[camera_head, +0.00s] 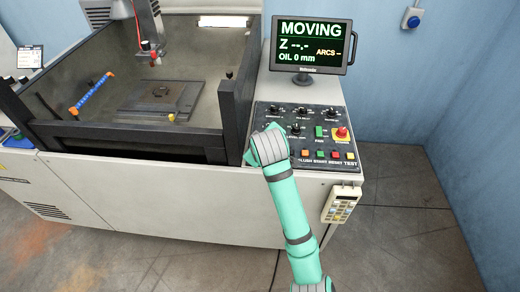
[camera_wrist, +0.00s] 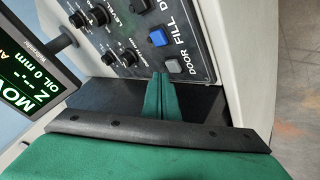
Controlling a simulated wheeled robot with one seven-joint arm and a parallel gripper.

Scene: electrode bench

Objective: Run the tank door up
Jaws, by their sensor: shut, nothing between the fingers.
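The tank (camera_head: 180,95) stands open at the top in the head view, with a dark frame around it. Its front door (camera_head: 125,135) shows as a dark band along the front; I cannot tell its exact height. In the wrist view my gripper (camera_wrist: 161,76) is shut and empty, its green fingertips at the grey DOOR button (camera_wrist: 171,65). Whether they touch it is unclear. The blue FILL button (camera_wrist: 159,37) is beside it. In the head view my wrist hides the panel's left edge and the fingertips. The monitor (camera_head: 308,45) reads MOVING, Z --.-, OIL 0 mm.
The control panel (camera_head: 310,118) carries several knobs, coloured buttons and a red emergency stop (camera_head: 341,133). A keypad pendant (camera_head: 341,204) hangs on the machine front below it. Inside the tank are a work plate (camera_head: 160,98) and a blue nozzle bar (camera_head: 92,93). Floor at right is clear.

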